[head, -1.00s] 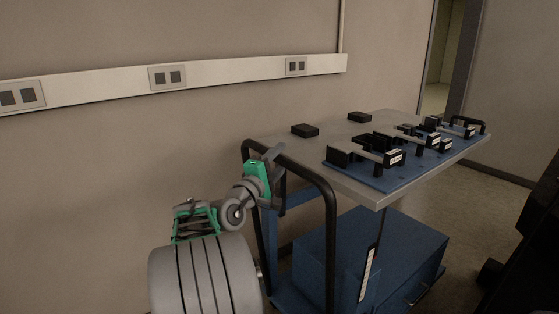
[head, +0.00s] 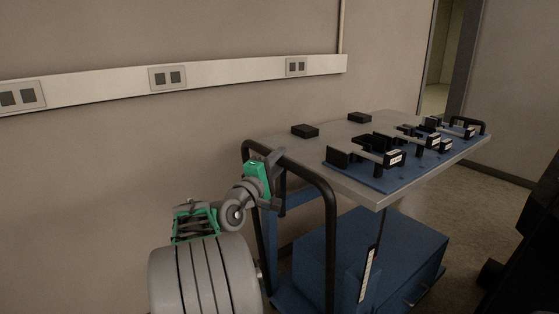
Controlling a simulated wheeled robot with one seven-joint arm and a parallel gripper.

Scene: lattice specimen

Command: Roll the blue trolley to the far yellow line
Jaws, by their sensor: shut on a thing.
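The blue trolley (head: 370,250) stands at centre right, with a grey top, a blue lower cabinet and a black tubular push handle (head: 331,220) at its near left end. My gripper (head: 272,163) is shut on the upper bar of the push handle, near its left corner. The fingers partly hide the bar there. The trolley's wheels are out of view. No yellow line shows in this view.
A blue plate (head: 365,177) with several black fixtures lies on the trolley top, beside two small black blocks (head: 305,131). A wall with a socket rail (head: 225,74) runs along the left. A doorway (head: 441,60) stands behind. A dark object (head: 540,220) is at the right edge.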

